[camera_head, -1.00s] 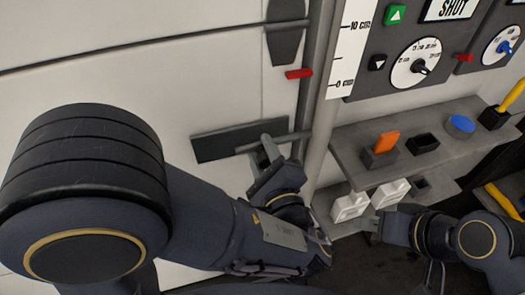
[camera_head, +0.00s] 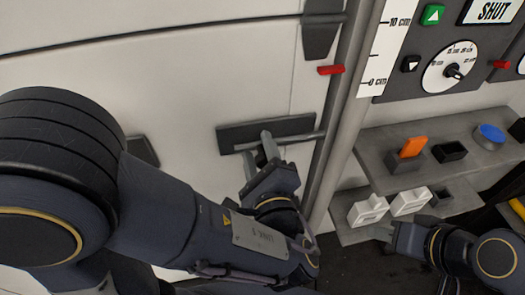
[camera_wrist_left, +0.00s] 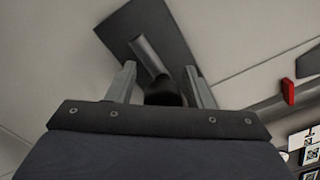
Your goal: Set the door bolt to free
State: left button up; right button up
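The door bolt is a grey rod (camera_head: 300,138) along a dark plate (camera_head: 228,136) on the white door panel. The rod and plate also show in the left wrist view, the rod (camera_wrist_left: 146,54) lying across the plate (camera_wrist_left: 172,28). My left gripper (camera_head: 258,152) is at the bolt. In the left wrist view its fingers (camera_wrist_left: 160,82) stand apart, one on each side of a black knob (camera_wrist_left: 163,93). I cannot tell whether they touch the knob. My right gripper (camera_head: 385,232) is beside the white holders; its fingertips are not clear.
A red tab (camera_head: 330,70) sits above the bolt near the upright post (camera_head: 350,100). To the right, a grey shelf (camera_head: 375,142) holds an orange block (camera_head: 412,146) and a blue disc (camera_head: 489,134). White holders (camera_head: 368,210) stand below. A dial panel (camera_head: 415,82) is at upper right.

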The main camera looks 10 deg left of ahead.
pick_arm(q)
jog(key=shift+s+d, duration=0.25)
jog(key=shift+s, duration=0.2)
jog(key=v, duration=0.6)
jog(key=shift+s+b, duration=0.4)
